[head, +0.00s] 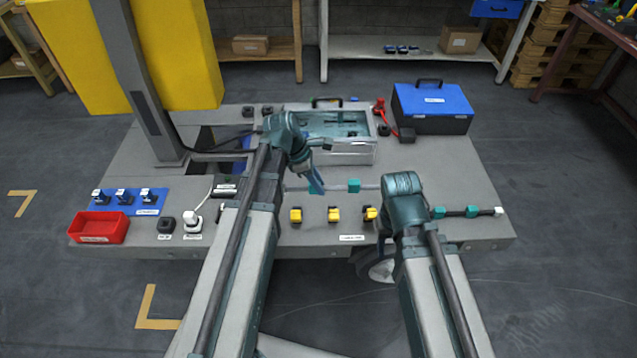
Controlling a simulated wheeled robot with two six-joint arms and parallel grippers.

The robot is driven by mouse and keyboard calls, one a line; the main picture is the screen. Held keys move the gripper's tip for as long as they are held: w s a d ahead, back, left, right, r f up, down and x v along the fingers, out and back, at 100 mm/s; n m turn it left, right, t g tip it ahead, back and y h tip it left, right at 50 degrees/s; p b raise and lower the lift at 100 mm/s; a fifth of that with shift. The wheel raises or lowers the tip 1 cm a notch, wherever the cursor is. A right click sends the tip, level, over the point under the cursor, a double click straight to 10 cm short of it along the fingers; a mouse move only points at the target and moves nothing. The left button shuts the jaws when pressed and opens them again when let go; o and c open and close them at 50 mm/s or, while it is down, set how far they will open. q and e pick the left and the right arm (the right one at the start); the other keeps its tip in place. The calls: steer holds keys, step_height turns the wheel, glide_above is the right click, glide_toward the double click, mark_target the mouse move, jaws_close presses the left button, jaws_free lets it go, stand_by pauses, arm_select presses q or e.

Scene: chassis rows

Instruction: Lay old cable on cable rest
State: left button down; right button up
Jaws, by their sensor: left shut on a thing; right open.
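My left gripper (316,183) points down over the middle of the board, its fingers close together at a thin pale grey cable-like strand. A teal block (354,186) sits on this strand, just right of the fingers. I take the strand as the old cable, but it is too small to be sure. Yellow holders with dark tops (333,214) stand in a row in front of it, with a white label (351,238); they may be the cable rest. The strand lies behind them, apart from them. My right gripper (386,230) is lower right, mostly hidden by its own arm.
A black cable with teal blocks (470,211) and a white end lies at right. A red tray (99,228), blue mat (128,208) and white plug (192,220) are left. A grey post (150,110) rises at left.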

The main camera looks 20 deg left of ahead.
mark_target(326, 187)
arm_select(q)
steer(key=shift+r+p, duration=1.3)
steer(key=shift+r, duration=0.3)
steer(key=shift+f, duration=0.1)
steer(key=shift+d, duration=0.1)
